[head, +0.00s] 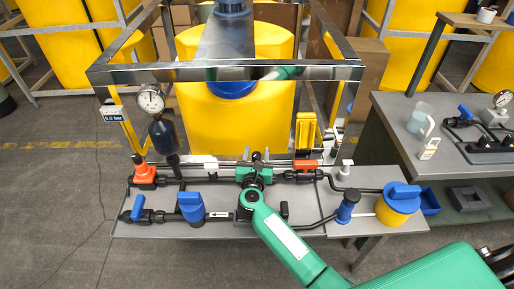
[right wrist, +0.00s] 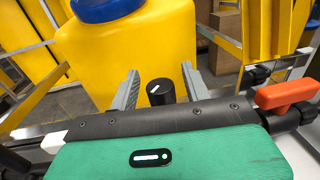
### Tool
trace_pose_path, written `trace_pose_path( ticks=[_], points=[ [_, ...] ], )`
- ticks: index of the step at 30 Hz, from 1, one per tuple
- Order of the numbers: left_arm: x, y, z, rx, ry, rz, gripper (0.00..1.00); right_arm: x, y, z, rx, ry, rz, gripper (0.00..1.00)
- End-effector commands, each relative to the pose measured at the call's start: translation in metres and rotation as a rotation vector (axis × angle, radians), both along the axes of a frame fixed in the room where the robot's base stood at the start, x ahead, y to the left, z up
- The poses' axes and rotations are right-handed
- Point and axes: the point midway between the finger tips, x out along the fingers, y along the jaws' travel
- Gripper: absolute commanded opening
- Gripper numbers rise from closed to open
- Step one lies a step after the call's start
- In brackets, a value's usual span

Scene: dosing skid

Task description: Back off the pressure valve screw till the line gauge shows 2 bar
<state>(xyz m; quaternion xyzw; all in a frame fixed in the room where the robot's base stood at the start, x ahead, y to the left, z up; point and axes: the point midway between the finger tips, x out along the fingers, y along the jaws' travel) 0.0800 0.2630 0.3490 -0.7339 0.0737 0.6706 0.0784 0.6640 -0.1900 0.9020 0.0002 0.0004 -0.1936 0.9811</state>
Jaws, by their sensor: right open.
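A black knob with a white mark, which looks like the pressure valve screw (right wrist: 160,90), stands between the grey fingers of my right gripper (right wrist: 158,92) in the right wrist view. The fingers are open, with visible gaps on both sides of the knob. In the head view my right gripper (head: 257,157) is over the middle of the skid's pipework, and my green wrist hides most of the valve. The round line gauge (head: 151,98) stands at the left; its needle is too small to read. A small sign (head: 113,116) below it ends in "bar"; its digits are unclear. My left gripper is not in view.
Orange handles sit left (head: 144,170) and right (head: 306,165) of the valve. Blue valves (head: 191,207) stand on the front pipe. A metal frame (head: 215,72) crosses above the skid, before a yellow tank (head: 260,118). A second bench (head: 450,150) is at the right.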

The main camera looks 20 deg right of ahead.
Motion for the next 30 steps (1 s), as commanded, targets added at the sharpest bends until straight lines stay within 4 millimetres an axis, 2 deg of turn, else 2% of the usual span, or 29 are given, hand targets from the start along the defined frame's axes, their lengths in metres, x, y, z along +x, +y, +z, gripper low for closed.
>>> trace_pose_path(
  ticks=[5, 14, 15, 21, 22, 30],
  points=[
    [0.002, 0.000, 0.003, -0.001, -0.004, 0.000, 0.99, 0.013, -0.005, 0.000, -0.002, 0.001, 0.000, 0.48],
    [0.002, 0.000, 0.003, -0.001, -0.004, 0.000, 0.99, 0.015, -0.006, 0.000, -0.001, 0.000, 0.000, 0.48],
    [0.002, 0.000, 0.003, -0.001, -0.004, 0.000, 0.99, 0.015, -0.006, 0.000, -0.001, 0.000, 0.000, 0.46],
    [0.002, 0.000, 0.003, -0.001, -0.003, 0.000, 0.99, 0.015, -0.006, 0.000, -0.001, 0.000, 0.000, 0.07],
    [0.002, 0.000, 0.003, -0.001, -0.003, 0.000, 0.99, 0.015, -0.006, 0.000, -0.001, 0.000, 0.000, 0.04],
    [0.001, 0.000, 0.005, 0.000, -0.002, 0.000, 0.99, 0.015, -0.006, 0.000, -0.001, 0.000, 0.023, 0.04]
  ],
)
